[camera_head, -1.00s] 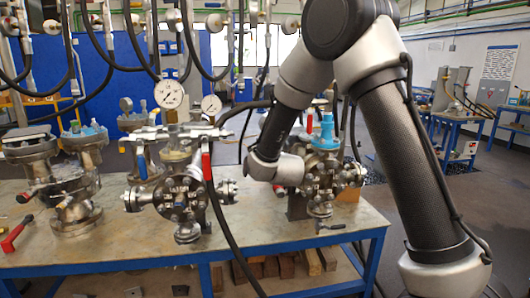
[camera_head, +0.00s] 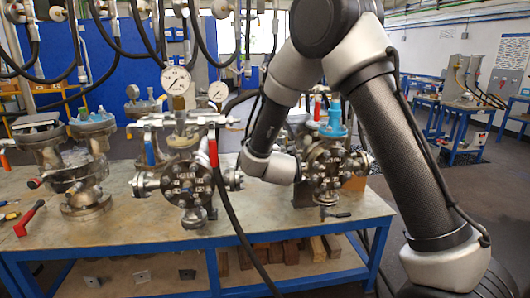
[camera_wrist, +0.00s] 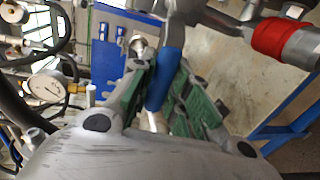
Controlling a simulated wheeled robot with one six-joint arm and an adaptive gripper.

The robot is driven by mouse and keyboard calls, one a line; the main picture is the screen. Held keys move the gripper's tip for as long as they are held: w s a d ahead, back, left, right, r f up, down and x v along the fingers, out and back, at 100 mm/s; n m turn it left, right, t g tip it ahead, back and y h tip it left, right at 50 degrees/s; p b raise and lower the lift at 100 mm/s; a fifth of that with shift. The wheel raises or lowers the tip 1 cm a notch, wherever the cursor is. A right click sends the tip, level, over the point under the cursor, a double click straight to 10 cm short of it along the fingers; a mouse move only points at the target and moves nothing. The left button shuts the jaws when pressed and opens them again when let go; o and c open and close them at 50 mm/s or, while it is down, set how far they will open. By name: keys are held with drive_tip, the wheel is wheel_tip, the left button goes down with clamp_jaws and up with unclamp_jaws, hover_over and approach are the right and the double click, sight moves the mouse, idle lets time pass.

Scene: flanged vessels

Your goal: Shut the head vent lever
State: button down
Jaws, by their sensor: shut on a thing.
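In the wrist view, my gripper (camera_wrist: 160,105) has its green-padded fingers closed around a blue lever handle (camera_wrist: 170,68). The handle runs up to a metal valve body at the top. In the head view my gripper is hidden behind my wrist link. A flanged vessel (camera_head: 327,172) with a blue-capped fitting (camera_head: 331,122) stands right of my wrist. A second flanged vessel (camera_head: 187,184) stands to the left, with a blue lever (camera_head: 149,148) and a red lever (camera_head: 213,151) hanging from its manifold. I cannot tell from the head view which valve the held lever belongs to.
The vessels stand on a blue-framed workbench (camera_head: 120,238). A third flanged assembly (camera_head: 82,175) and a red-handled tool (camera_head: 30,217) are at its left. Black hoses hang above and across the front. A red fitting (camera_wrist: 285,42) is close right of my gripper.

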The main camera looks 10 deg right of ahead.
drive_tip(key=shift+f, duration=0.1)
drive_tip(key=c, duration=1.3)
unclamp_jaws()
drive_tip(key=shift+c, duration=0.2)
drive_tip(key=shift+s, duration=0.1)
drive_tip(key=s+r, duration=0.2)
drive_tip(key=s, duration=0.9)
drive_tip(key=shift+s+r, duration=0.2)
drive_tip(key=shift+s, duration=0.15)
